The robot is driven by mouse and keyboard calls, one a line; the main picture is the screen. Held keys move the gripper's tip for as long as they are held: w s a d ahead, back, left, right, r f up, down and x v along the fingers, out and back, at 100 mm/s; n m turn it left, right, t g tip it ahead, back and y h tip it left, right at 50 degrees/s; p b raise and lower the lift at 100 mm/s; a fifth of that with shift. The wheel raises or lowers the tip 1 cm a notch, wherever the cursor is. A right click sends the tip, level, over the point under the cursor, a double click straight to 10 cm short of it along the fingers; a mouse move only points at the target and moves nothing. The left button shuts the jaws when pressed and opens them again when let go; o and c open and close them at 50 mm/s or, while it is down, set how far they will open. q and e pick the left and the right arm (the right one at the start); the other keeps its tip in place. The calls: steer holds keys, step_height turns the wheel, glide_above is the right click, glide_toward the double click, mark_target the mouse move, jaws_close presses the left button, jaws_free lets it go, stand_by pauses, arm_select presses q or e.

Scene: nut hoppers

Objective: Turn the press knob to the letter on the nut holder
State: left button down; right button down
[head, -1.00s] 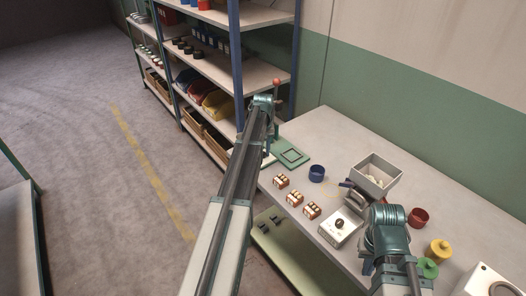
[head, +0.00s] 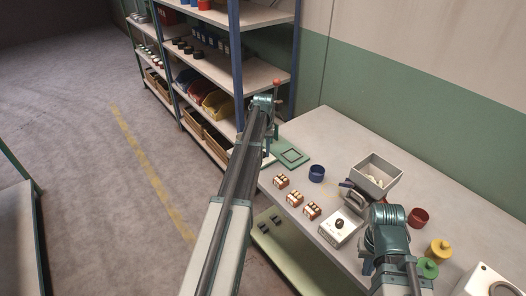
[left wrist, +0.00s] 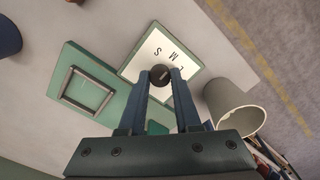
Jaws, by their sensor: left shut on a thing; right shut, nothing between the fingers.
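In the left wrist view a black round knob (left wrist: 160,74) stands on a white dial plate (left wrist: 138,60) with a green edge. The letters S and M show on the plate; another mark is partly covered by a finger. My left gripper (left wrist: 161,82) is shut on this knob. In the head view my left gripper (head: 267,146) is beside the green base (head: 294,152) at the table's far end. My right gripper (head: 347,185) is shut and empty in front of a grey box (head: 383,163). I cannot make out a letter on any nut holder.
Several brown-and-white blocks (head: 294,198) lie on the table, with a blue cup (head: 317,173) and a white box with a black knob (head: 334,236). A red cup (head: 418,217) and yellow pot (head: 438,249) stand right. A grey cup (left wrist: 230,103) is near my left gripper.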

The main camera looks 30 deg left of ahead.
arm_select(q)
steer(key=c, duration=0.6)
jaws_free()
steer(key=shift+r, duration=0.1)
arm_select(e)
steer(key=shift+r, duration=0.1)
arm_select(q)
step_height(320, 180, up, 14)
steer(key=p, duration=1.3)
steer(key=shift+f+p, duration=0.2)
steer(key=shift+p, duration=0.2)
arm_select(e)
step_height(320, 180, up, 14)
steer(key=shift+f, duration=0.2)
